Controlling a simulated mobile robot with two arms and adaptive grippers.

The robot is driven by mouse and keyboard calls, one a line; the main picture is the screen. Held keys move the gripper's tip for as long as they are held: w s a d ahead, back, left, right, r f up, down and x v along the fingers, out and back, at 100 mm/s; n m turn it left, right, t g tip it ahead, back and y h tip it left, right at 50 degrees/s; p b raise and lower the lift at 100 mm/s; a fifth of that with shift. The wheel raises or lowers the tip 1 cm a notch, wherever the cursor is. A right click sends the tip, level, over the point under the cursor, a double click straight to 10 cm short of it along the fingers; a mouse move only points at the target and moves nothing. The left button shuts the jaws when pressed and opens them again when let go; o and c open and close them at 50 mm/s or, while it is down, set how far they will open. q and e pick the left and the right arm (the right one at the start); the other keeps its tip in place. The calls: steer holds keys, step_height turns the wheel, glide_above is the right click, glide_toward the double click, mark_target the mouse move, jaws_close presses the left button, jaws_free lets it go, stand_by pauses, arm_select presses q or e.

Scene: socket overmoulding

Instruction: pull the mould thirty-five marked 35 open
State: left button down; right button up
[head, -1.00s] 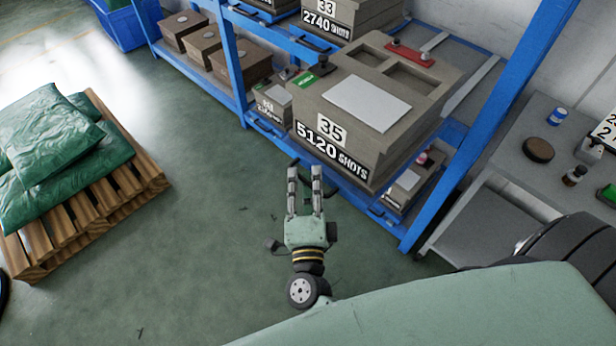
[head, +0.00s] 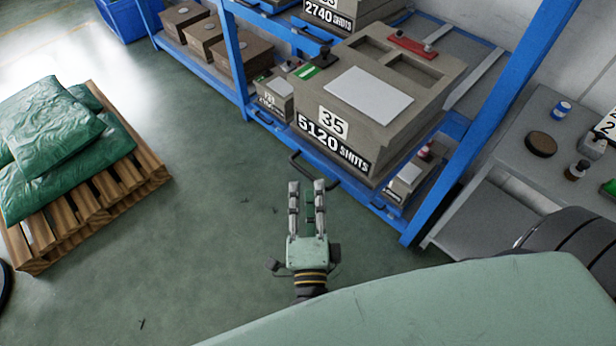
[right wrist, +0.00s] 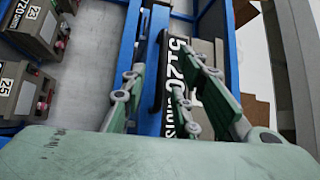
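Mould thirty-five (head: 385,118) is a large grey-brown block on the blue rack, marked 35 and 5120 SHOTS on its front. A white sheet and a red part are on its top. A dark bar handle (head: 303,168) sticks out below its front. My right gripper (head: 306,186) is open, its fingertips close to the handle; whether they touch it I cannot tell. My left gripper is not in view.
The blue rack's upright (head: 485,125) stands right of the mould. A small mould (head: 275,98) is on its left and another (head: 408,182) lower right. A grey bench (head: 520,165) stands at right. A pallet (head: 105,190) with green sacks is at left. Green floor between is clear.

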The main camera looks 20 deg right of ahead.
steer(key=v, duration=0.6)
steer(key=shift+f, duration=0.1)
stand_by(0.3)
steer(key=a+f+n+g+y, duration=0.1)
steer(key=a+f+n+y, duration=0.3)
steer(key=f, duration=0.3)
steer(key=a+f+n+y, duration=0.1)
steer(key=f+n+y, duration=0.2)
steer(key=f+n, duration=0.25)
steer(key=s+f+n+g+y, duration=0.2)
steer(key=s+f+n+g, duration=0.15)
steer(key=f, duration=0.55)
steer(key=s+f+n+g+y, duration=0.1)
steer(key=s+f+n+g, duration=0.25)
steer(key=f, duration=0.65)
steer(key=s+d+f+n+g+h, duration=0.1)
steer(key=s+d+f+n+g, duration=0.2)
steer(key=s+d+f, duration=0.4)
steer(key=s+d+f+n+g+h, duration=0.1)
steer(key=s+d+f+n+g, duration=0.3)
steer(key=s, duration=0.9)
steer(key=d+f+g, duration=0.2)
steer(key=d+f, duration=0.2)
steer(key=f, duration=0.1)
steer(key=shift+f+h, duration=0.25)
steer(key=shift+h, duration=0.15)
